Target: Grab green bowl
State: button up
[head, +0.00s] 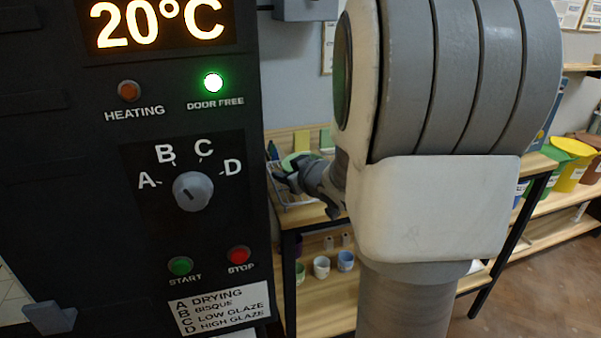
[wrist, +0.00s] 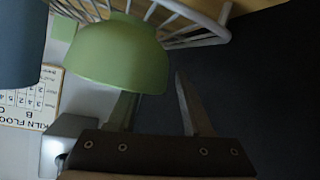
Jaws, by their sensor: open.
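The green bowl (wrist: 112,55) fills the upper left of the wrist view, beside the bars of a white wire rack (wrist: 195,30). In the head view the bowl (head: 297,158) is small and partly hidden by my gripper (head: 284,180). My gripper (wrist: 155,88) is open. In the wrist view, the bowl's lower right edge reaches between the two fingers. The left finger's tip is hidden by the bowl, and the right finger stands clear of it. I cannot tell whether either finger touches the bowl.
A kiln control panel (head: 193,190) stands close on the left. The wooden table (head: 306,214) has the rack (head: 294,197) on it and cups (head: 321,266) on a shelf below. A blue object (wrist: 20,45) and a printed card (wrist: 42,98) lie left of the gripper.

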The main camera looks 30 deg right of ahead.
jog(key=shift+s, duration=0.1)
grip_shut()
dwell(1.2)
